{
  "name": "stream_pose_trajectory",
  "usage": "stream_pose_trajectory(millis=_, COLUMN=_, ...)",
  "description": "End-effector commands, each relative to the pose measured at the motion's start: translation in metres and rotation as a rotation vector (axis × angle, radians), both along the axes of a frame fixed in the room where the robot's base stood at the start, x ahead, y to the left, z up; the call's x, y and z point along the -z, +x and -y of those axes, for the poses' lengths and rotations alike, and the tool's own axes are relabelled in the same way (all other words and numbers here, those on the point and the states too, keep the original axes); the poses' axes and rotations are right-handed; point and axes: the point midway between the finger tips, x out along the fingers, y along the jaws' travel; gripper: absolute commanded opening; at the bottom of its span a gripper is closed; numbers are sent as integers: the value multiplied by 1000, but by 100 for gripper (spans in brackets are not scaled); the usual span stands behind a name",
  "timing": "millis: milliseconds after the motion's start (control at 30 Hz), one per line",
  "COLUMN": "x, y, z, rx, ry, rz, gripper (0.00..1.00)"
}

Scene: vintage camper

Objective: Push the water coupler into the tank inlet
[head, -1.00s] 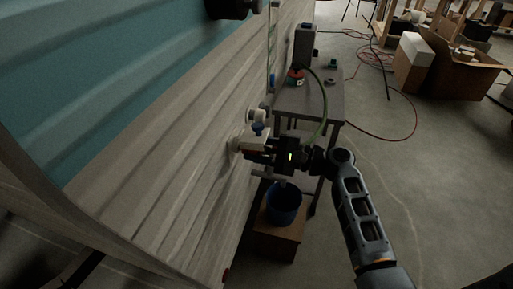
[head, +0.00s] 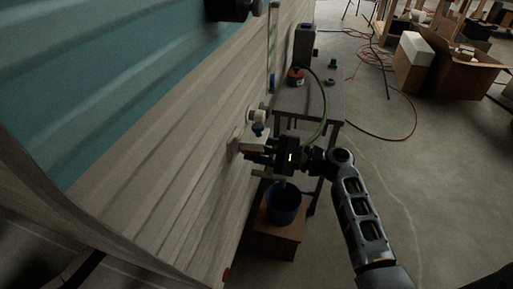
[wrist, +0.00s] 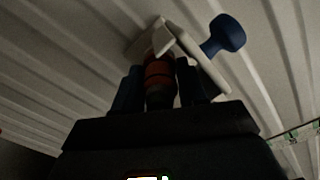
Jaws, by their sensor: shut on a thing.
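My gripper (head: 268,153) is at the camper's side wall. In the wrist view my gripper (wrist: 161,88) is shut on the water coupler (wrist: 160,73), a dark cylinder with a red-brown band. In the head view the inlet (head: 250,146) shows beside the fingers, which hide most of the coupler. How deep the coupler sits in the inlet is hidden.
A green hose (head: 324,110) curves near my gripper. A grey table (head: 310,104) with small items stands behind it. A blue bucket (head: 284,203) stands on a wooden box (head: 275,243) below. A round white fitting (head: 257,116) is on the wall just beyond the inlet. Open floor lies right.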

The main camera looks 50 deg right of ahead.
Motion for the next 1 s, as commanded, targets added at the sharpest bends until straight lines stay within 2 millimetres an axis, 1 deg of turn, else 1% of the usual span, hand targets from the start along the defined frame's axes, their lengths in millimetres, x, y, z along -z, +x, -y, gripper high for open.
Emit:
stream_pose_trajectory(millis=367, x=0, y=1, z=0, rx=0, ry=0, rz=0, gripper=14)
stream_pose_trajectory(millis=933, x=0, y=11, z=-4, rx=0, ry=1, rz=0, gripper=14)
stream_pose_trajectory(millis=967, x=0, y=11, z=-4, rx=1, ry=1, rz=-1, gripper=44)
stream_pose_trajectory(millis=1000, x=0, y=11, z=-4, rx=1, ry=1, rz=-1, gripper=48)
